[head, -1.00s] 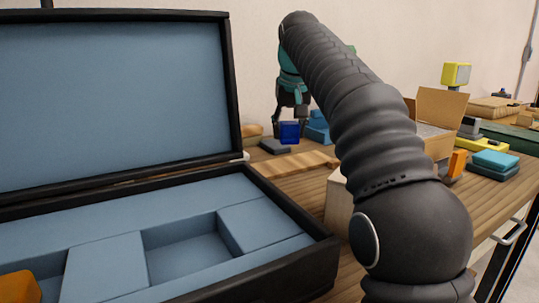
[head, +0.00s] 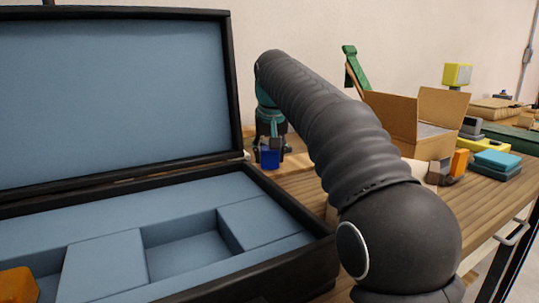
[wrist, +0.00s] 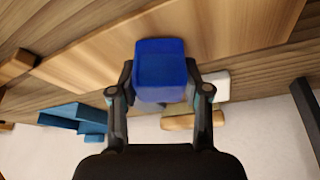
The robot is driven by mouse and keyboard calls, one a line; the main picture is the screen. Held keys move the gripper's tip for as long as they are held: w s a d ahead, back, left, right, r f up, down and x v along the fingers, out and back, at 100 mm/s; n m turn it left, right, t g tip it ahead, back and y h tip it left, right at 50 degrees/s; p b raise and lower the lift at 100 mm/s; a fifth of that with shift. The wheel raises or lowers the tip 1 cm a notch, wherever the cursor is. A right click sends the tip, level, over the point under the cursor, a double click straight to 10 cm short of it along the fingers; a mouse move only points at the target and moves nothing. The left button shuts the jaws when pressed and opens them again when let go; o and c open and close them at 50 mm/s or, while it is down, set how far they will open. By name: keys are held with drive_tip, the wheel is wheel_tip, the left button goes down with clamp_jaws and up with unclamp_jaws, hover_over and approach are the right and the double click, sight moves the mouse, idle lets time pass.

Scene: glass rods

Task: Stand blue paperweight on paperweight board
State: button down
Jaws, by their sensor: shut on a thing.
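My gripper (wrist: 160,78) is shut on the blue paperweight (wrist: 160,65), a blue block held between both fingers. In the head view the paperweight (head: 269,159) hangs low in my gripper (head: 270,148), just beyond the open case. A light wooden board (wrist: 90,58), which looks like the paperweight board, lies behind the block in the wrist view. Part of it (head: 299,160) shows in the head view, right of the block; my arm hides the rest. I cannot tell whether the block touches the board.
An open black case (head: 322,252) with blue lining fills the left front. A cardboard box (head: 392,113) and teal blocks (head: 492,164) stand to the right. In the wrist view, a blue stepped object (wrist: 75,116) and a tan piece (wrist: 190,121) lie near the fingers.

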drive_tip(key=shift+f, duration=0.1)
drive_tip(key=c, duration=0.5)
unclamp_jaws()
drive_tip(key=shift+c, duration=0.2)
drive_tip(key=a+p+v, duration=0.1)
drive_tip(key=v, duration=1.1)
drive_tip(key=shift+d, duration=0.45)
